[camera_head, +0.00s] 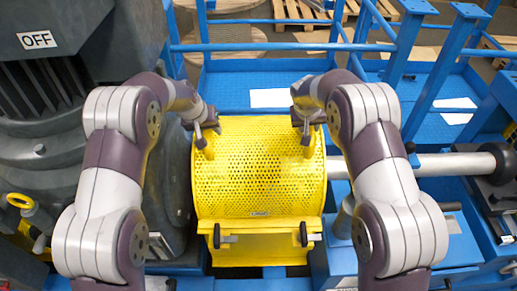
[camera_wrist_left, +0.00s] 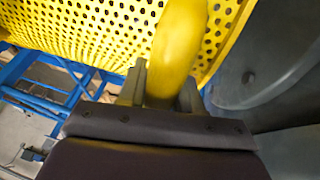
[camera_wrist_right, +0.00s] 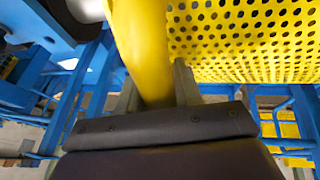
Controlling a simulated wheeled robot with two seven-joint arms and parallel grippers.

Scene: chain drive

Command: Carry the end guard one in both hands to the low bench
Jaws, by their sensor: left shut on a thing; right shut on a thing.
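The end guard (camera_head: 257,175) is a yellow perforated cover in the middle of the head view, with a small label and two dark latches on its front flange. My left gripper (camera_head: 203,133) is shut on a yellow handle at its upper left; the left wrist view shows the handle (camera_wrist_left: 178,50) between the fingers. My right gripper (camera_head: 305,130) is shut on the other handle at the upper right, which shows between the fingers in the right wrist view (camera_wrist_right: 143,50). I cannot tell whether the guard is lifted off what is beneath it. The low bench is not clearly identifiable.
A pale shaft (camera_head: 440,164) extends right of the guard. Blue railings (camera_head: 270,47) and a blue platform (camera_head: 230,92) lie behind. Wooden pallets (camera_head: 300,12) are farther back.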

